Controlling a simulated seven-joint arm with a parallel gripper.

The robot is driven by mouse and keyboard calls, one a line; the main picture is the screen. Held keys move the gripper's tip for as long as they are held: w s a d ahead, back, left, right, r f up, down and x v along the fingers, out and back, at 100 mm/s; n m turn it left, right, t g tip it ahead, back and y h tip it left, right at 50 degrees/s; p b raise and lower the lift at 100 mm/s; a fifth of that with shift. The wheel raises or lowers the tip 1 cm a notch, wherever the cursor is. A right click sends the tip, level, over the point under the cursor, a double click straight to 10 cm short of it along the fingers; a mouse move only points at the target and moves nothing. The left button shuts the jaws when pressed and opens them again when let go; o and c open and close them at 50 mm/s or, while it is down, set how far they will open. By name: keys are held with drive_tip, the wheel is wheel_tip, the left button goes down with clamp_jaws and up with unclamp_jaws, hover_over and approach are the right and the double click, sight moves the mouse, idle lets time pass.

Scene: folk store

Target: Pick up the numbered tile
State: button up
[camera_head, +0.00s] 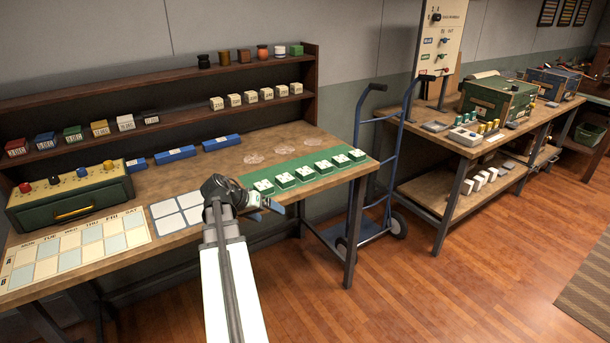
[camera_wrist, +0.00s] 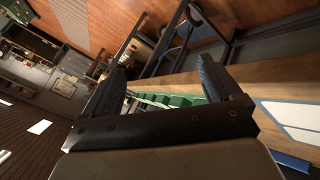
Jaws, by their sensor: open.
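Several small green blocks with white, marked tops (camera_head: 305,173) stand in a row on a green mat (camera_head: 371,162) at the right of the workbench. The marks are too small to read, so I cannot tell which is the numbered tile. My gripper (camera_head: 268,204) is over the bench's front edge, near the leftmost block, and partly covers the mat's left end. In the wrist view my gripper (camera_wrist: 160,80) is open and empty, its two fingers wide apart. The green blocks (camera_wrist: 172,100) show beyond and between the fingers there.
Four white squares (camera_head: 178,213) lie left of my gripper. A weekday chart (camera_head: 75,250) and a green box with coloured knobs (camera_head: 70,197) are farther left. Shelves (camera_head: 180,127) with small marked cubes stand behind. A blue hand truck (camera_head: 387,150) stands right of the bench.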

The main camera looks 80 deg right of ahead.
drive_tip(key=s+d+r+m+t+y, duration=0.2)
drive_tip(key=d+r+m, duration=0.35)
drive_tip(key=d, duration=0.65)
drive_tip(key=s+d+r+m+t+y, duration=0.1)
drive_tip(key=d+r+m, duration=0.4)
drive_tip(key=d, duration=0.7)
drive_tip(key=n, duration=0.1)
hover_over(305, 170)
drive_tip(key=w+a, duration=0.1)
drive_tip(key=a, duration=0.1)
drive_tip(key=f, duration=0.6)
drive_tip(key=shift+a+f, duration=0.2)
drive_tip(key=shift+w+d+x, duration=0.1)
drive_tip(key=shift+w+x, duration=0.05)
drive_tip(key=shift+x, duration=1.15)
drive_tip(key=shift+w+d+x, duration=0.1)
drive_tip(key=shift+d+x, duration=0.05)
drive_tip(key=shift+x, duration=1.15)
drive_tip(key=c, duration=1.2)
drive_tip(key=shift+o, duration=0.2)
